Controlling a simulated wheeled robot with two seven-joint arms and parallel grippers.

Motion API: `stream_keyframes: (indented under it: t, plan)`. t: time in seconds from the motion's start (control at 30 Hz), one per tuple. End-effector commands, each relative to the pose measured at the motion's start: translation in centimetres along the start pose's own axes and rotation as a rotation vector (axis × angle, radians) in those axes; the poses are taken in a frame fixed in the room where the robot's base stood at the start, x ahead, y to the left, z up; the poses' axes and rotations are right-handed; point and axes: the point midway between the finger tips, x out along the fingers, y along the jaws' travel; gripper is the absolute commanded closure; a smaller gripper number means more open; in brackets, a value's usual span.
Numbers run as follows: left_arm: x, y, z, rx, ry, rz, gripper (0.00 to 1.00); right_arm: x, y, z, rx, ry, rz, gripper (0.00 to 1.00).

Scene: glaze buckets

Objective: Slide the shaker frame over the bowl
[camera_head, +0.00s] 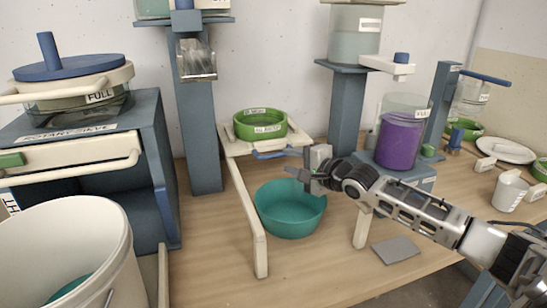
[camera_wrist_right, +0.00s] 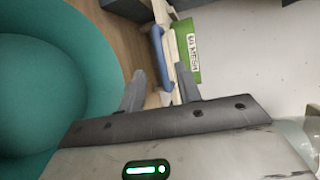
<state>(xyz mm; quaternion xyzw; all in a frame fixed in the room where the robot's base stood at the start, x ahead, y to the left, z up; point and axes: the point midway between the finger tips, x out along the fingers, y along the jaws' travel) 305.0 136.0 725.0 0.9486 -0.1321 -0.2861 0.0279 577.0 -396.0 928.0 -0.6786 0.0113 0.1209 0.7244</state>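The shaker frame (camera_head: 252,211) is a cream stand on the wooden bench with a green sieve (camera_head: 260,133) on top and a blue handle (camera_head: 272,155) at its front. My right gripper (camera_head: 300,164) is above the bowl's far rim, at the right end of the handle. In the right wrist view, its fingers (camera_wrist_right: 159,82) are apart, with the blue handle (camera_wrist_right: 157,45) in line with the gap. I cannot tell whether they touch it. My left gripper is out of view.
A rotary sieve (camera_head: 85,130) and a large cream bucket (camera_head: 85,240) stand on the left. A purple-filled container (camera_head: 400,140) on a blue stand is to the right, with a grey slab (camera_head: 396,250) in front. Bare bench lies in front of the bowl.

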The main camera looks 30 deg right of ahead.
Motion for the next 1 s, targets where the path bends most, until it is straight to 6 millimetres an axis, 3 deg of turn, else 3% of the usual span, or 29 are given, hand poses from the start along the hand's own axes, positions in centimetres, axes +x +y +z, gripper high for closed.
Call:
stream_keyframes:
  t: [0.43,0.93,1.0]
  plan:
    - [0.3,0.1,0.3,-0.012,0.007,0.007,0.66,6.1,-0.1,0.1,-0.002,-0.001,-0.003,0.66]
    - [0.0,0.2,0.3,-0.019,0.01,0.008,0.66,7.2,-0.1,0.1,-0.004,-0.001,0.0,0.66]
    - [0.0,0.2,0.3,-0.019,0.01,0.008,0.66,7.2,0.0,0.1,-0.004,-0.001,0.0,0.85]
